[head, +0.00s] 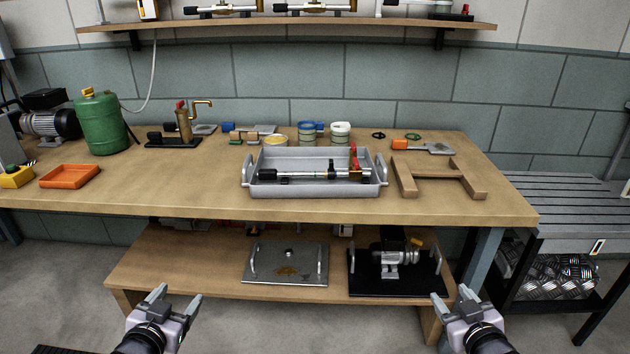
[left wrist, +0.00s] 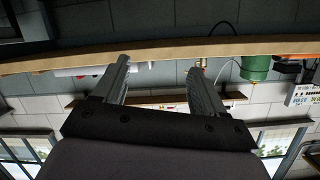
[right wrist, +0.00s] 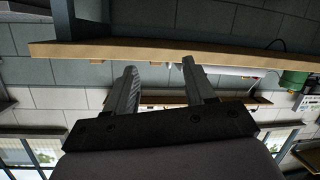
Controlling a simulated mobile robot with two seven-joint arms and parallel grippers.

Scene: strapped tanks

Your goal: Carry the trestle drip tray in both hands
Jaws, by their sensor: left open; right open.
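A grey metal tray (head: 318,188) with an upright handle at each end, apparently the drip tray, sits on the wooden workbench. A dark and silver rod-like assembly (head: 310,175) with a red lever lies in it. My left gripper (head: 177,297) is open and empty, low in front of the bench, left of the tray; its fingers also show in the left wrist view (left wrist: 160,66). My right gripper (head: 450,296) is open and empty, low in front and right of the tray; it also shows in the right wrist view (right wrist: 159,66). Neither gripper touches the tray.
A wooden frame (head: 437,179) lies close right of the tray. Tubs (head: 311,133) stand behind it. An orange tray (head: 70,176) and green canister (head: 101,124) are left. The lower shelf (head: 180,262) holds a handled plate (head: 287,265) and a pump. Bench front left of the tray is clear.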

